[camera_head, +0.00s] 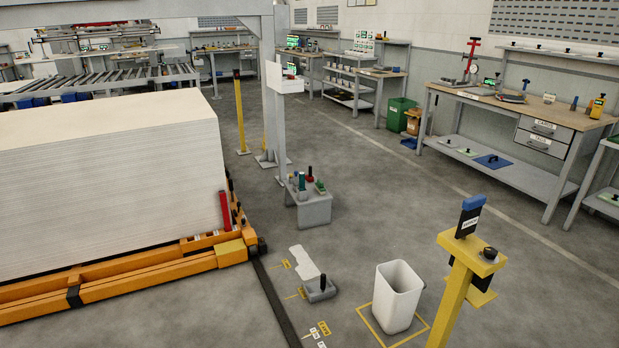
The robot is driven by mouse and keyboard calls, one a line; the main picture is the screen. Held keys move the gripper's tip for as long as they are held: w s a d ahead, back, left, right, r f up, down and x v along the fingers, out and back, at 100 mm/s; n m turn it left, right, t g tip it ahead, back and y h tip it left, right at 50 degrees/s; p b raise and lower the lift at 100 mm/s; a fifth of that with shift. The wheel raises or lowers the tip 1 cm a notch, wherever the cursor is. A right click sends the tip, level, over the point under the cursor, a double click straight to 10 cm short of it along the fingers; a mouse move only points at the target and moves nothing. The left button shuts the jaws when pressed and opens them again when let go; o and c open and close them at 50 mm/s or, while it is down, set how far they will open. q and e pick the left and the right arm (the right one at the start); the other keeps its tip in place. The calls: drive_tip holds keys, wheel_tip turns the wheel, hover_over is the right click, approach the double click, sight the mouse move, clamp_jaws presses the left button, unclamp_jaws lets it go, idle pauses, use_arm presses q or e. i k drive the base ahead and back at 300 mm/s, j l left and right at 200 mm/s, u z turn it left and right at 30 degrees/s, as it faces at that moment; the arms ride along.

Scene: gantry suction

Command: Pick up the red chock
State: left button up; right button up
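A narrow red piece (225,211), which looks like the red chock, stands nearly upright and slightly tilted at the right corner of the tall stack of white sheets (110,185). It rests by the orange frame (150,276) under the stack, close to a yellow block (230,250). Its lower end meets the frame; I cannot tell whether it is fixed there. Neither of my grippers is in view.
A small grey stand (312,210) holds several small items, one red-topped. A white bin (397,298) stands inside a yellow floor outline. A yellow post (462,275) rises at the front right. A workbench (520,110) lines the right wall.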

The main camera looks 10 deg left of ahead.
sight(310, 178)
drive_tip(key=u, duration=1.7)
drive_tip(key=z, duration=1.3)
drive_tip(key=l+z, duration=0.1)
drive_tip(key=l, duration=0.15)
drive_tip(key=i+l, duration=0.15)
drive_tip(key=i+l+z, duration=0.25)
drive_tip(key=l+z, duration=0.2)
drive_tip(key=i+l+z, duration=0.4)
drive_tip(key=l, duration=0.2)
drive_tip(key=i+l+z, duration=0.3)
drive_tip(key=z, duration=0.15)
drive_tip(key=i+l+z, duration=0.4)
drive_tip(key=i+u, duration=0.15)
drive_tip(key=i, duration=0.35)
drive_tip(key=i+l+u, duration=0.2)
drive_tip(key=i, duration=0.3)
drive_tip(key=i+l+u, duration=0.15)
drive_tip(key=i, duration=0.4)
drive_tip(key=i+j+u, duration=0.3)
drive_tip(key=i+u, duration=0.2)
drive_tip(key=i, duration=0.3)
drive_tip(key=i+u, duration=0.5)
drive_tip(key=i, duration=0.25)
drive_tip(key=i+l+u, duration=0.3)
drive_tip(key=i+u, duration=0.2)
drive_tip(key=i, duration=0.3)
